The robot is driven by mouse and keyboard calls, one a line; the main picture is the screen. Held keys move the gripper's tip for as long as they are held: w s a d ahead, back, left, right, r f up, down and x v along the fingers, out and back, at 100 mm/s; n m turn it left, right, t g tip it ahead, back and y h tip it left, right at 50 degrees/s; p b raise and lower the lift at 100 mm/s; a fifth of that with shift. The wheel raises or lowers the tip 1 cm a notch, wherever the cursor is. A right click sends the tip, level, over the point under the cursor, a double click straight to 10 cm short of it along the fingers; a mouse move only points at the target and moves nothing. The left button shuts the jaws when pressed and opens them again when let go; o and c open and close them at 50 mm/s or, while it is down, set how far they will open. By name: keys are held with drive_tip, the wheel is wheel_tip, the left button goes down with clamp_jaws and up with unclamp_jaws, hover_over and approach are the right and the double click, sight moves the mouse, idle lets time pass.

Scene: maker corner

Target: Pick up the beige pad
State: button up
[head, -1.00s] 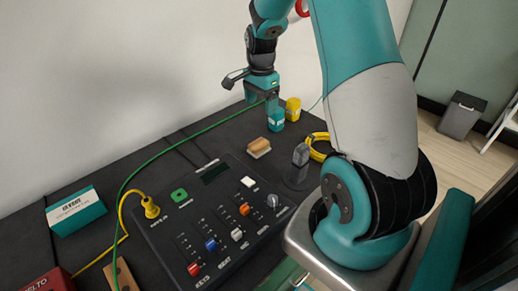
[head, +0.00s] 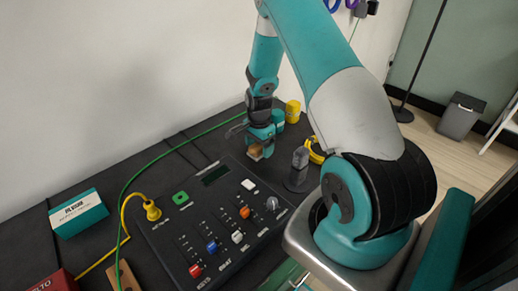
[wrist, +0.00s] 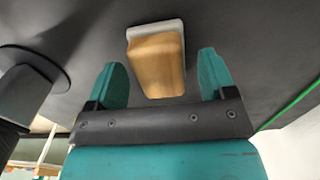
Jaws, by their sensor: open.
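The beige pad (head: 254,153) is a small block with a tan wooden top and a pale base, lying on the dark tabletop. In the head view it is partly hidden by my gripper (head: 262,147), which is down over it. In the wrist view the pad (wrist: 160,65) shows between and just beyond the two teal fingertips of my gripper (wrist: 164,72). The fingers are apart, with a visible gap on both sides of the pad, and hold nothing.
A grey upright part on a round base (head: 297,168) stands close to the right. Teal (head: 279,118) and yellow (head: 293,110) containers stand behind. A control panel (head: 215,225) with sliders lies in front, and a green cable (head: 150,160) runs to the left.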

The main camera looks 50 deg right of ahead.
drive_tip(key=shift+f, duration=0.15)
drive_tip(key=c, duration=1.1)
wheel_tip(320, 180, up, 20)
drive_tip(key=shift+r+b, duration=0.1)
drive_tip(key=shift+b, duration=0.2)
